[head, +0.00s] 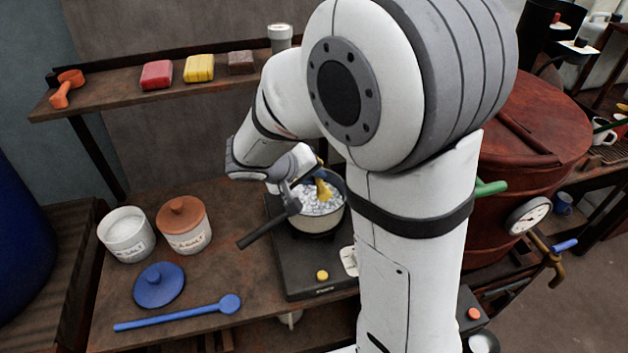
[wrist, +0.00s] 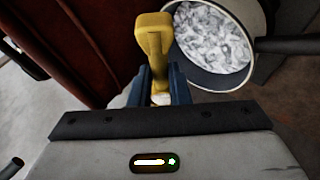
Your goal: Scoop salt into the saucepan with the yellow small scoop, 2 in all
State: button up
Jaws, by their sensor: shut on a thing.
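My gripper (wrist: 157,90) is shut on the yellow small scoop (wrist: 152,42). In the head view the scoop (head: 324,191) is over the saucepan, tilted; whether it touches the contents I cannot tell. The scoop's bowl shows little of its inside, so any load is hidden. The saucepan (head: 316,229) stands on a black hob, handle to the lower left, holding white, lumpy contents. It also shows in the wrist view (wrist: 204,76), to the right of the scoop. An open white jar (head: 124,247) with white contents stands at left; its label is too small to read surely.
Beside it stands a jar (head: 184,235) with a terracotta lid. A blue lid (head: 159,286) and long blue scoop (head: 180,313) lie in front. The shelf above holds an orange scoop (head: 66,88) and coloured blocks (head: 199,69). A red-brown vat (head: 530,140) stands right.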

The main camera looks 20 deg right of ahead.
jog(key=n+h+b, duration=0.1)
jog(key=h+b, duration=0.1)
jog(key=b, duration=0.1)
jog(key=f+h+b, duration=0.1)
jog(key=h+b, duration=0.2)
jog(key=n+t+h+b, duration=0.1)
jog(key=h+b, duration=0.2)
jog(key=shift+a+f+n, duration=0.3)
jog(key=shift+a, duration=0.1)
dwell(0.8)
